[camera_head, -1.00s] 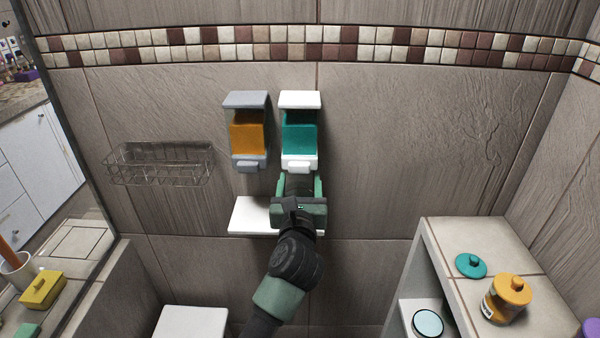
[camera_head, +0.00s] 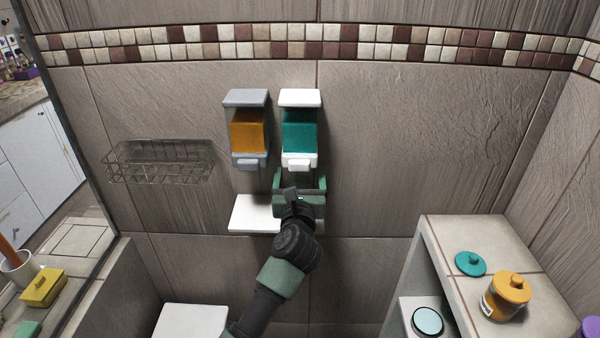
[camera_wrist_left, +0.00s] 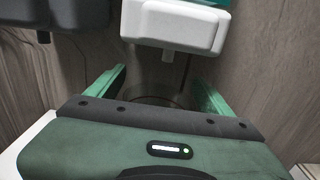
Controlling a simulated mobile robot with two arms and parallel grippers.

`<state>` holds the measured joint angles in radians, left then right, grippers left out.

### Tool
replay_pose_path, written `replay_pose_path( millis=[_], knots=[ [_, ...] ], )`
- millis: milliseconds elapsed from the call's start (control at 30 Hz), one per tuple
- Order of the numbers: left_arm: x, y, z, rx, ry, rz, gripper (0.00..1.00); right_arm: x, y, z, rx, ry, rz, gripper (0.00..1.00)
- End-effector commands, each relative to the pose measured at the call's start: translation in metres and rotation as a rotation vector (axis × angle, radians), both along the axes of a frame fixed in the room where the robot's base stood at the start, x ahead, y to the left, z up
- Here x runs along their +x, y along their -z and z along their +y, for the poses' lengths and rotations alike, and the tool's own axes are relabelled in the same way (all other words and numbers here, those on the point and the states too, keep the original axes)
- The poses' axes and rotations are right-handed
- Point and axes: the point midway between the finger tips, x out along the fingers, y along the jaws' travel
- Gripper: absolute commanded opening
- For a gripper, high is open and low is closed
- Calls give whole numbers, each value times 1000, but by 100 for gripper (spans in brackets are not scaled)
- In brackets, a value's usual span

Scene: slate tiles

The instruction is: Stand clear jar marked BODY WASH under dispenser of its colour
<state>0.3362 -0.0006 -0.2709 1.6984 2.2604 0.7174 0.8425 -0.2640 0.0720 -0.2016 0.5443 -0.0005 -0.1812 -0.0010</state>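A grey dispenser with orange content (camera_head: 248,131) and a white dispenser with teal content (camera_head: 299,131) hang side by side on the tiled wall. A white ledge (camera_head: 250,214) juts out below them. My left gripper (camera_head: 300,180) is at the ledge, below the white dispenser. In the left wrist view its green fingers (camera_wrist_left: 158,82) stand apart, under the white dispenser's spout (camera_wrist_left: 172,27). Between them shows a faint clear round rim (camera_wrist_left: 155,99), apparently the clear jar, with small gaps at either side. Its label and lower part are hidden. My right gripper is not in view.
A wire basket (camera_head: 160,163) hangs left of the dispensers. The wall right of the dispensers is clear.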

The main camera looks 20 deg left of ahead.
Motion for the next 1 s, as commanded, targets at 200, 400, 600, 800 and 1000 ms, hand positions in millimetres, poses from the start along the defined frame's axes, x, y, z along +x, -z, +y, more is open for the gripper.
replay_pose_path(
  millis=[200,400,600,800,1000],
  knots=[
    [0,0,0,0,0,0,82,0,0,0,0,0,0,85],
    [-5,-3,-2,-1,1,0,82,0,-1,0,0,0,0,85],
    [-42,-1,-13,-4,2,1,82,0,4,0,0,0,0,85],
    [-83,-1,-24,-3,1,1,82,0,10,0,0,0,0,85],
    [-109,-3,-31,-1,1,0,82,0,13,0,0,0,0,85]
  ],
)
